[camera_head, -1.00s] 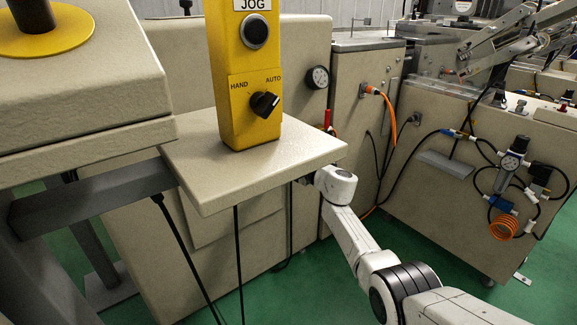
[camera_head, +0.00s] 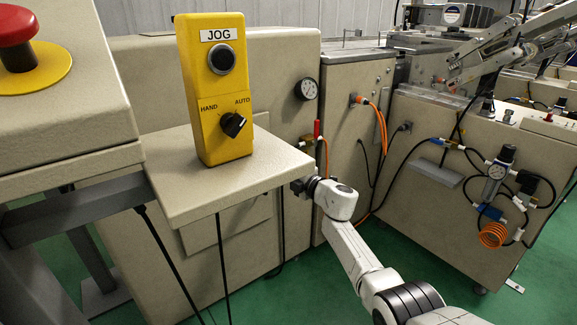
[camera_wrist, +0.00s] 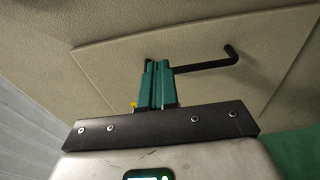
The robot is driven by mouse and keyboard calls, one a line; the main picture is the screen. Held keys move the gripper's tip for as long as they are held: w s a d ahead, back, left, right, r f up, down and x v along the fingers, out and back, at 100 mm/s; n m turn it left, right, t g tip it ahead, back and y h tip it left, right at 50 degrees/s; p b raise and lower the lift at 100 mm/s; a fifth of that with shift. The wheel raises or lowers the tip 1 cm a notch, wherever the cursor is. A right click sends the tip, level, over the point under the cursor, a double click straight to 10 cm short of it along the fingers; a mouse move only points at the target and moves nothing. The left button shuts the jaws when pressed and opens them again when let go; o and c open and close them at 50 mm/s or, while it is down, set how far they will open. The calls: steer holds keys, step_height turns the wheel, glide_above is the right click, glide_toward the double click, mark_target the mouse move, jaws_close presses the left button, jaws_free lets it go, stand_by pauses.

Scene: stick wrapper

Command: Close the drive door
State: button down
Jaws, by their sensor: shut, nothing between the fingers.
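The drive door appears as a flat beige panel (camera_wrist: 105,62) with a black bent handle (camera_wrist: 215,66) in the wrist view. In the head view, the low panel (camera_head: 212,232) on the large beige machine appears to be this door, partly hidden by the shelf. Whether it stands ajar is unclear. The fingers overlap the handle's left part in view; contact cannot be told. In the head view the shelf hides the fingers.
A beige shelf (camera_head: 268,181) carrying a yellow JOG box (camera_head: 215,160) overhangs my gripper. A red stop button (camera_head: 15,40) sits on a box at left. Black cables hang below the shelf. A cabinet with hoses (camera_head: 420,190) stands at right; green floor is open between.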

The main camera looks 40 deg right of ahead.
steer(key=s+d+p, duration=0.1)
steer(key=s+d, duration=0.4)
steer(key=d, duration=0.3)
